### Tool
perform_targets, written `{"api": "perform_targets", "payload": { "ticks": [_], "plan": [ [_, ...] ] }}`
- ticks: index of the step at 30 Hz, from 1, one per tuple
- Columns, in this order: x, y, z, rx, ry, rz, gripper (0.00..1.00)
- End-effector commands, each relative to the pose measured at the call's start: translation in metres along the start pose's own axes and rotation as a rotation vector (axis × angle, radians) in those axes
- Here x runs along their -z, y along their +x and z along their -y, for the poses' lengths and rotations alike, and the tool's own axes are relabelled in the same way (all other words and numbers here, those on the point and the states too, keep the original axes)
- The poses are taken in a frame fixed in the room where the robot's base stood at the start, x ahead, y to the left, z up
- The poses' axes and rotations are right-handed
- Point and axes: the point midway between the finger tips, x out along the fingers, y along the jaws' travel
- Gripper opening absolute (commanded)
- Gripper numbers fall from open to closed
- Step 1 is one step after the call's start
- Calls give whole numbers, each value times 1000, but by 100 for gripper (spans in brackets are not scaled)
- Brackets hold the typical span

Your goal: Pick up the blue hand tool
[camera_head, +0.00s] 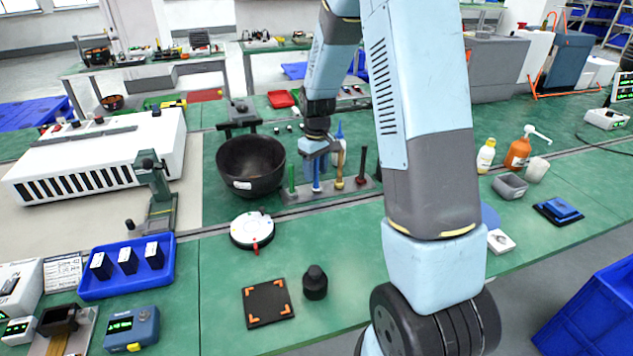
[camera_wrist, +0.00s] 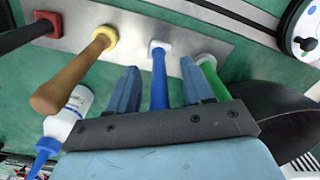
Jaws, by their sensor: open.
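The blue hand tool (camera_head: 316,184) stands upright in a grey rack (camera_head: 295,197) on the green bench, between a green tool (camera_head: 291,178) and a tan-handled tool (camera_head: 339,172). My gripper (camera_head: 315,158) is open directly above it, pointing down. In the wrist view, the blue tool (camera_wrist: 159,85) sits in a white collar and lies between the two fingers of my gripper (camera_wrist: 159,68), with a gap on each side. The green tool (camera_wrist: 208,72) is close beside the right finger. Part of the blue handle is hidden behind the gripper body.
A dark red-collared tool (camera_head: 362,164) stands at the rack's right end. A large black bowl (camera_head: 250,160) is close to its left. A white bottle with a blue tip (camera_wrist: 68,112) stands near the rack. A round white device (camera_head: 251,231) is in front.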

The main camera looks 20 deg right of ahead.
Motion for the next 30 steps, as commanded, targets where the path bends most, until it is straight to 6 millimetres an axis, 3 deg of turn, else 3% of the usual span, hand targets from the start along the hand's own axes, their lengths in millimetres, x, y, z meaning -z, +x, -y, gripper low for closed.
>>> {"api": "perform_targets", "payload": {
  "ticks": [7,23,30],
  "plan": [
    [0,1,0,0,1,0,50],
    [0,1,0,0,1,0,0],
    [0,1,-1,0,1,0,0]
  ]
}}
